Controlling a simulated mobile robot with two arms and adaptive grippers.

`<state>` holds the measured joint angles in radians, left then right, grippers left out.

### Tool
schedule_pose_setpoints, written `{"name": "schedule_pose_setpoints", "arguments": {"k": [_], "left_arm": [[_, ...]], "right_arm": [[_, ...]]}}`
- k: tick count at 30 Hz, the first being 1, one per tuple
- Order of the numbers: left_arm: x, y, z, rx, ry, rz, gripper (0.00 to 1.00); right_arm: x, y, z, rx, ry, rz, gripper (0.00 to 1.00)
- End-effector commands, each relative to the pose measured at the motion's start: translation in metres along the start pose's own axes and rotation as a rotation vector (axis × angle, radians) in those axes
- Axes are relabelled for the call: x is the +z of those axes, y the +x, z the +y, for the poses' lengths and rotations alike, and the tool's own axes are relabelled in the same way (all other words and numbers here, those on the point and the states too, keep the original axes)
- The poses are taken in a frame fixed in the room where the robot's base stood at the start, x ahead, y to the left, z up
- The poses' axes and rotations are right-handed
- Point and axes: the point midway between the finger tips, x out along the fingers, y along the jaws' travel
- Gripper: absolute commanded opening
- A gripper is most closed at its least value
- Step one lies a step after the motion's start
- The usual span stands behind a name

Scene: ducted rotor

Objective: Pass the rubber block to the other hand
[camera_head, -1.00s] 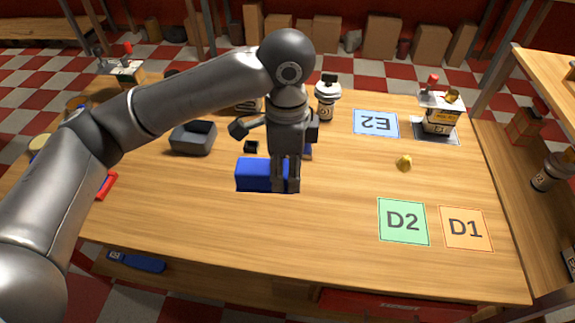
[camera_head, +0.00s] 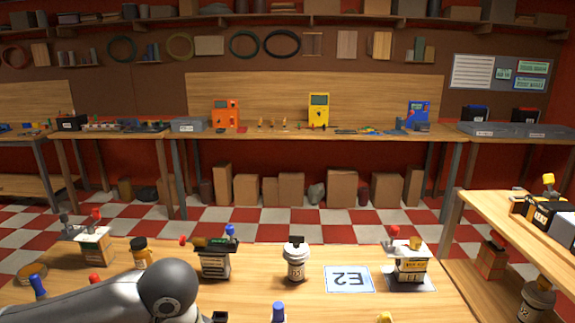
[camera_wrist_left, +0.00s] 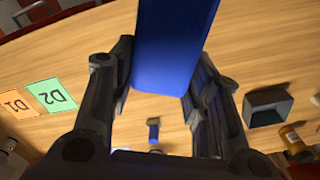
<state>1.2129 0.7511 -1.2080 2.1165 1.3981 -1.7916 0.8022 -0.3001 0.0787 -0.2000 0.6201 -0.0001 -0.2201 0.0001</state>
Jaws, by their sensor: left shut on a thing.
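The rubber block (camera_wrist_left: 172,40) shows as a long blue block in the left wrist view, running out of the top edge. My left gripper (camera_wrist_left: 163,65) is shut on it, with one dark finger on each side. The wooden table shows beyond the block, which looks raised above it. In the head view only part of my left arm shows at the bottom left; the left gripper and the held block are out of that frame. My right gripper is in neither view.
The left wrist view shows the D2 card (camera_wrist_left: 52,95), D1 card (camera_wrist_left: 16,103), a grey open bin (camera_wrist_left: 268,107) and a small blue item (camera_wrist_left: 153,133).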

Motion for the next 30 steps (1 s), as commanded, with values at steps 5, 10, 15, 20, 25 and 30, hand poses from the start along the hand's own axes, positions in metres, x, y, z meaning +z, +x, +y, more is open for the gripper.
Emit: {"name": "schedule_pose_setpoints", "arguments": {"k": [5, 10, 15, 20, 25, 30], "left_arm": [[0.028, 0.008, -0.014, -0.002, -0.277, -0.004, 0.2], [0.043, 0.011, -0.019, -0.002, -0.439, -0.005, 0.2], [0.048, 0.012, -0.021, -0.002, -0.496, -0.006, 0.2], [0.048, 0.012, -0.021, -0.002, -0.498, -0.006, 0.2], [0.042, 0.015, -0.019, -0.001, -0.507, -0.006, 0.2], [0.017, 0.024, -0.009, 0.001, -0.551, -0.007, 0.2]], "right_arm": [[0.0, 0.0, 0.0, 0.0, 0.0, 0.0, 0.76], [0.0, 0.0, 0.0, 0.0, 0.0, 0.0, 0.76], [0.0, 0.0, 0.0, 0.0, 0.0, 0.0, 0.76], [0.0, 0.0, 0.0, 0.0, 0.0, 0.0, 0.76], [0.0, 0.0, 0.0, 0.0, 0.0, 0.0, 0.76], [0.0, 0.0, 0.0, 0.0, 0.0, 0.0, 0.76]]}}
